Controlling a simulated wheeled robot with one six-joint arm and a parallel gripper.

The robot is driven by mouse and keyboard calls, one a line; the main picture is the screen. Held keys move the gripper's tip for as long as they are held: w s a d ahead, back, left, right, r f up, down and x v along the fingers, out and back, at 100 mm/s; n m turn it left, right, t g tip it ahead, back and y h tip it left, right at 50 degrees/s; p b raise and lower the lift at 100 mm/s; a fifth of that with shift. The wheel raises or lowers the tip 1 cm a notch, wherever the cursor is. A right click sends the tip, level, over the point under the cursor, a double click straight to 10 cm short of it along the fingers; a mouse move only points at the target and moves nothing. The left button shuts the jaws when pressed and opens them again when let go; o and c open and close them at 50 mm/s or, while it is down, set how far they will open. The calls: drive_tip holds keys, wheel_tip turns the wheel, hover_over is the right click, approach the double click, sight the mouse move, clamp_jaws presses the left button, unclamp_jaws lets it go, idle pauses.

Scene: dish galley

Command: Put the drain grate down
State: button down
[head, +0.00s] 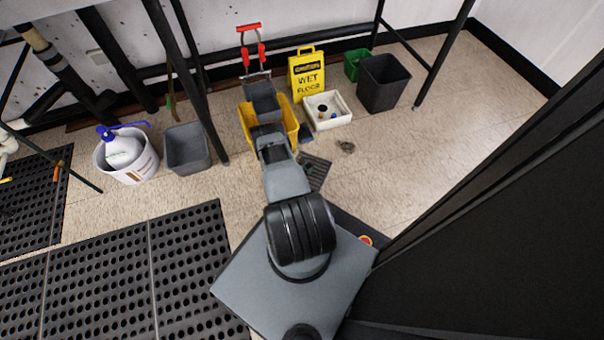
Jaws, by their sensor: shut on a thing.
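A dark slatted grate (315,172) shows just right of my arm's grey link in the head view. Its left part is hidden behind the arm. I cannot tell whether it lies on the floor or is held above it. My arm reaches up the picture towards the yellow mop bucket, and its far end is dark and seen from above. My gripper's fingers are hidden by my own arm, so their hold on the grate cannot be seen. A small dark round spot (346,147), perhaps a floor drain, is up and right of the grate.
A yellow mop bucket (246,122), a yellow wet floor sign (307,77), a white box (328,119) and a dark bin (384,84) stand beyond. A grey bin (187,150) and white bucket (127,165) are left. Black perforated mats (100,285) cover the lower left. Floor right of the grate is clear.

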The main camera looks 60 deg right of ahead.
drive_tip(key=f, duration=0.1)
drive_tip(key=f+b, duration=0.2)
drive_tip(key=shift+w+a+f, duration=0.2)
drive_tip(key=shift+w+a, duration=0.05)
drive_tip(key=shift+w, duration=0.1)
drive_tip(key=shift+f, duration=0.3)
drive_tip(key=shift+f, duration=0.1)
drive_tip(key=c, duration=0.8)
unclamp_jaws()
